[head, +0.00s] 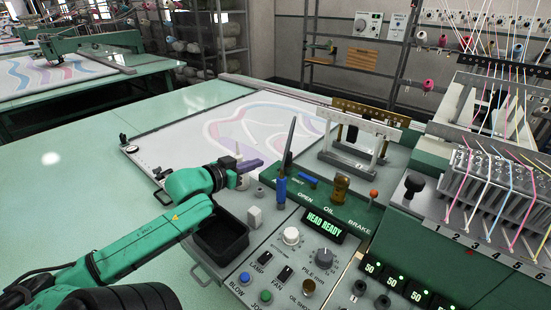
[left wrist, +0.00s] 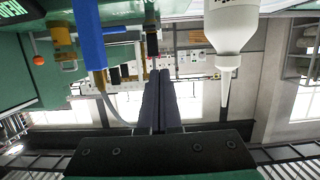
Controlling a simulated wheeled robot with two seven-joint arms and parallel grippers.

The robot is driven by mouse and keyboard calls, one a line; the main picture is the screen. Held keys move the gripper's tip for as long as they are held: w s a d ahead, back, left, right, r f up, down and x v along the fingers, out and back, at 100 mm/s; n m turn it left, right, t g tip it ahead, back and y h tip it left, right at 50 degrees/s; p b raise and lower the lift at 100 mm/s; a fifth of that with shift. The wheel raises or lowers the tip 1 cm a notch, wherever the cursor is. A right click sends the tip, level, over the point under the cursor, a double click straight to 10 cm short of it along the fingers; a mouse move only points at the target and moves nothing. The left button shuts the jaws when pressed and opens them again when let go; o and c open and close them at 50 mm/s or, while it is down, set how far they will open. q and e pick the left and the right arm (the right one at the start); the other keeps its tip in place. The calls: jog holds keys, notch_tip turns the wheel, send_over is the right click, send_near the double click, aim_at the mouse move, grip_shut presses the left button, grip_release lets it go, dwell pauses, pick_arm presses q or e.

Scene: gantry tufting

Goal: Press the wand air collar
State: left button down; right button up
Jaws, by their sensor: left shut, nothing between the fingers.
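The wand stands upright on the green strip of the console, with a grey tapered shaft (head: 290,140) and a blue collar (head: 281,190) low on it. In the left wrist view a blue upright part (left wrist: 90,35), apparently this collar, is left of my fingers. My left gripper (head: 260,163) is shut and empty, its dark fingers (left wrist: 160,75) pressed together. In the head view its tips are left of the wand, with a visible gap to the blue collar. My right gripper is in neither view.
A white nozzle bottle (left wrist: 232,30) is close to the right of my left fingers in the wrist view. A black tray (head: 222,238), knobs and buttons lie on the console. A white metal frame (head: 352,160) stands behind the wand. The table at left is clear.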

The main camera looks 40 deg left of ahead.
pick_arm(q)
jog(key=s+d+r, duration=0.2)
send_over(285, 168)
jog(key=s, duration=0.4)
notch_tip(285, 168, down, 3)
jog(key=f, duration=0.1)
jog(key=f+p, duration=0.1)
jog(key=f, duration=0.2)
jog(key=shift+w+a, duration=0.2)
jog(key=shift+a, duration=0.05)
jog(key=shift+f, duration=0.2)
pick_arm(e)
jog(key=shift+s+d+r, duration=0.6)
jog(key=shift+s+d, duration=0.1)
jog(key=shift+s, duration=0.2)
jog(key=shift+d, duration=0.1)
